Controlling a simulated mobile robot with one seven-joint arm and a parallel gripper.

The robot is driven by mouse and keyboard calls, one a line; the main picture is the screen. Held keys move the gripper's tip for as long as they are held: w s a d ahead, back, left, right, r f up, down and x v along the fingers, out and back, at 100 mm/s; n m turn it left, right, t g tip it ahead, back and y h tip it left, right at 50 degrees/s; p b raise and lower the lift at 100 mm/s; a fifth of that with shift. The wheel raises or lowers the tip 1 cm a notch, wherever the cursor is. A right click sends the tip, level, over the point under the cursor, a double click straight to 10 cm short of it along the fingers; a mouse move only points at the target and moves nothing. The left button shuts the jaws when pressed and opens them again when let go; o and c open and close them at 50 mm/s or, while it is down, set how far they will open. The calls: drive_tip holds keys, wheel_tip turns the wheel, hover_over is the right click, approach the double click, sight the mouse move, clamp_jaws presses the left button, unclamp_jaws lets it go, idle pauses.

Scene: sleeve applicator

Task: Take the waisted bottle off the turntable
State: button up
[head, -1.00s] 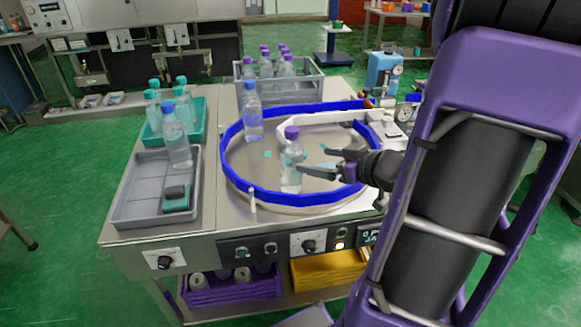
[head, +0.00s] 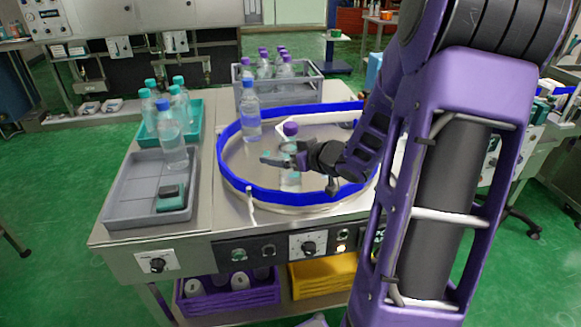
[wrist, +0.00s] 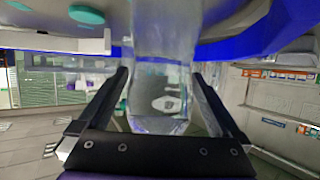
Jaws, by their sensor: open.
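A clear bottle with a purple cap (head: 291,129) stands upright on the turntable (head: 235,163), which has a blue rim. My gripper (head: 278,160) is at this bottle's mid-height, reaching in from the right, and hides part of its body. In the wrist view the clear bottle (wrist: 160,60) lies between the two open fingers (wrist: 160,76), with a gap visible beside each one. A second clear bottle, with a blue cap (head: 249,112), stands at the back left of the turntable. Its shape looks slightly narrowed, but I cannot tell clearly which is waisted.
A grey tray (head: 118,193) at left holds a blue-capped bottle (head: 171,140) and a dark green block (head: 171,196). A teal tray (head: 196,126) behind it holds several teal-capped bottles. A grey crate (head: 306,92) of purple-capped bottles stands behind the turntable.

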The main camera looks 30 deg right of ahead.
clamp_jaws()
idle(0.5)
drive_tip(key=shift+r, duration=0.1)
